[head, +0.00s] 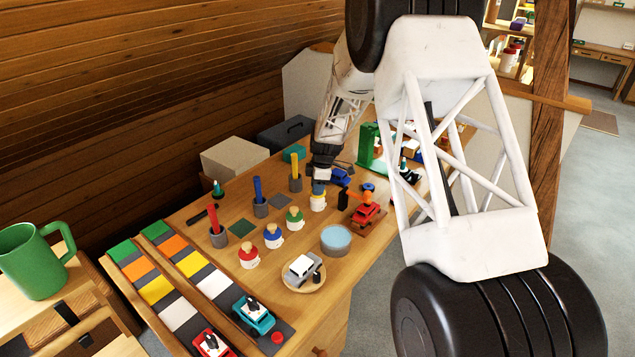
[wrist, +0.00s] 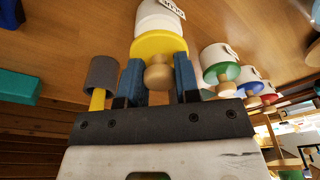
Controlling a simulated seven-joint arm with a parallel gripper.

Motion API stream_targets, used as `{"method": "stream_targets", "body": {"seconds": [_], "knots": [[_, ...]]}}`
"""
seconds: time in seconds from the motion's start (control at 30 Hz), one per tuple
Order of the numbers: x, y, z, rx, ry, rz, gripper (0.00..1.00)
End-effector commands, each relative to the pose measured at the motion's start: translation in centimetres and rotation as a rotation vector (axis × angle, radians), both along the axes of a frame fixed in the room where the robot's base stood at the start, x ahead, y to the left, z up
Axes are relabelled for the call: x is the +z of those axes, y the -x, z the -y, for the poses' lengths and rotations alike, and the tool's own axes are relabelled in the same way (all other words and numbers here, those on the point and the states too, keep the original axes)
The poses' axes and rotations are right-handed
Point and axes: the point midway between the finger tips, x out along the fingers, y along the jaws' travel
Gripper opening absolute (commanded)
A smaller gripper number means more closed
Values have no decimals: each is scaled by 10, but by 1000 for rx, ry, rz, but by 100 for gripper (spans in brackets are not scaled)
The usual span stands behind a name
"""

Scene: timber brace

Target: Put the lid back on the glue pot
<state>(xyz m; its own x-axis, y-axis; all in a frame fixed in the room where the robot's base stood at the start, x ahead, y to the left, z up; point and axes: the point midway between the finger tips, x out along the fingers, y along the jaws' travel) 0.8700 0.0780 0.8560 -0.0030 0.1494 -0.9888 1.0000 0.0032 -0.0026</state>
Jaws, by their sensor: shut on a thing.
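My gripper (head: 319,186) points down over the pot at the far end of a row of white pots. In the wrist view my gripper (wrist: 158,76) has its blue fingers on both sides of a round wooden knob (wrist: 157,73), shut on it. The knob belongs to a yellow lid (wrist: 160,44). The lid is in line with the white pot (wrist: 155,20), which bears a dark-lettered label. The pot also shows below the fingers in the head view (head: 318,204). I cannot tell whether the lid rests fully on the rim.
Pots with green (head: 294,216), blue (head: 273,236) and red (head: 249,257) lids stand nearby. Grey cups (head: 261,208) with coloured sticks stand left of them. A red toy truck (head: 366,214) is close on the right.

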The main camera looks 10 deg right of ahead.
Motion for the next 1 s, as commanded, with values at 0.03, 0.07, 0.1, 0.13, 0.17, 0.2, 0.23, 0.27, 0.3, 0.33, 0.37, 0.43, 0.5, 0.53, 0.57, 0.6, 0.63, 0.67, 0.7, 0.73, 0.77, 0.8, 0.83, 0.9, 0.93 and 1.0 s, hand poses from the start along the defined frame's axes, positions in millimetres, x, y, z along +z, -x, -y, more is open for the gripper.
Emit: {"method": "stream_targets", "body": {"seconds": [0.03,0.07,0.1,0.13,0.17,0.2,0.23,0.27,0.3,0.33,0.37,0.43,0.5,0.53,0.57,0.6,0.63,0.67,0.7,0.73,0.77,0.8,0.83,0.9,0.93,1.0], "knots": [[-3,0,0,0,0,0,8],[-5,0,0,0,0,0,8],[-7,0,0,0,0,1,8],[-9,0,0,0,0,1,8],[-10,0,0,0,0,1,8],[-12,0,0,0,0,1,8],[-13,0,0,0,0,1,8],[-14,0,0,0,0,1,8],[-15,0,0,-1,0,1,8],[-15,0,0,-1,0,1,8],[-16,0,0,-1,0,1,8],[-17,0,0,-1,0,1,8],[-17,0,0,-1,0,1,8],[-17,0,0,-1,0,1,8],[-17,0,0,-1,0,1,8],[-17,0,0,-1,0,1,8],[-17,0,0,-1,0,1,8],[-17,0,0,-1,0,1,8],[-17,0,0,-1,0,1,8],[-17,0,0,-1,0,1,8],[-17,0,0,-1,0,1,8],[-17,0,0,-1,0,1,8],[-17,0,0,-1,0,1,8],[-17,0,0,-1,0,1,8],[-17,0,0,-1,0,1,8],[-17,0,0,-1,0,1,8]]}}
